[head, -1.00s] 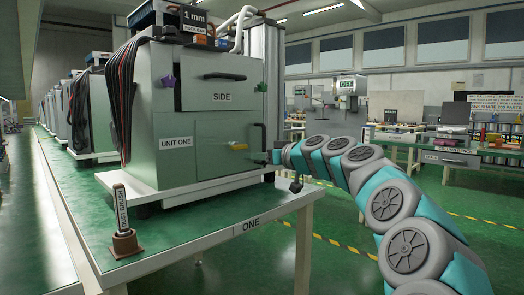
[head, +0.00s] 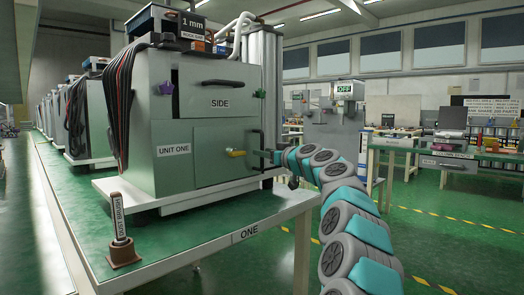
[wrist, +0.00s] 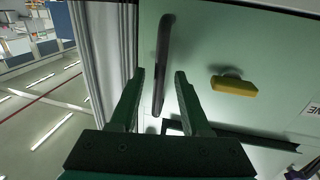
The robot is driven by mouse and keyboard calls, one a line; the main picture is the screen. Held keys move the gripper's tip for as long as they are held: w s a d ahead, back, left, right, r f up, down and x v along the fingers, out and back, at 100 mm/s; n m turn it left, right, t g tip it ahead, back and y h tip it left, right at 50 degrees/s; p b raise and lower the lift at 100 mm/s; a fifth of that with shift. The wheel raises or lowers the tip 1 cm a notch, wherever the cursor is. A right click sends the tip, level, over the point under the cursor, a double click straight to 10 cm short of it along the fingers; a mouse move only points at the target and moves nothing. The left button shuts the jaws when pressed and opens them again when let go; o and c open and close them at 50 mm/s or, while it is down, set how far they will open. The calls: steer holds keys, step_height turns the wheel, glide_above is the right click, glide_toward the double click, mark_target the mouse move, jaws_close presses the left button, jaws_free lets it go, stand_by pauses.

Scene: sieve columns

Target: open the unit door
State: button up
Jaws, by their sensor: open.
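The unit (head: 150,110) is a grey-green cabinet labelled UNIT ONE. Its lower door (head: 210,138) looks shut. The door has a black vertical handle (head: 258,143) at its right edge and a yellow latch (head: 236,153) left of that. In the wrist view the black handle (wrist: 163,60) extends down between the fingertips of my gripper (wrist: 160,76), which is open. I cannot tell whether either finger touches it. The yellow latch (wrist: 234,86) lies right of the fingers there. In the head view my gripper (head: 274,157) is at the door's right edge, its fingers too small to make out.
The unit stands on a white base on a green bench (head: 180,240) marked ONE. A dust brush (head: 121,235) stands in a brown holder at the front left. A SIDE panel (head: 218,88) with its own black handle is above the door. Open floor lies to the right.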

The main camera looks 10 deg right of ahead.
steer(key=shift+x, duration=1.05)
jaws_close()
steer(key=shift+r, duration=0.1)
stand_by(0.8)
